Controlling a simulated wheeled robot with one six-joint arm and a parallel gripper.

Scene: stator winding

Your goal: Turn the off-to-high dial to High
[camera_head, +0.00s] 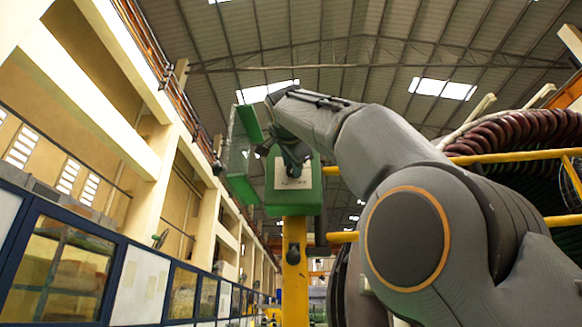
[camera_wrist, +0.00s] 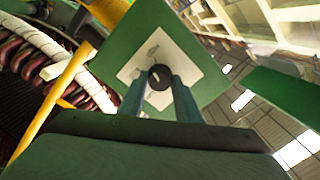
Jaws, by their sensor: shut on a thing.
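A green control box (camera_head: 294,205) is mounted on a yellow post in the camera_head view. In the camera_wrist view its green face (camera_wrist: 160,32) carries a pale square plate (camera_wrist: 137,66) with a black round dial (camera_wrist: 159,78). A light mark shows on the dial, but its setting cannot be read. My gripper (camera_wrist: 160,88) is shut on the dial, with one blue-green finger on each side of it. In the camera_head view my gripper (camera_head: 294,168) is in front of the box, partly hidden by its own wrist.
A green panel (camera_head: 238,160) stands out at the left of the box, and also shows at the right in the camera_wrist view (camera_wrist: 285,105). The yellow post (camera_head: 294,270) is below the box. Yellow rails (camera_head: 510,156) and dark red coils (camera_head: 520,132) are at the right.

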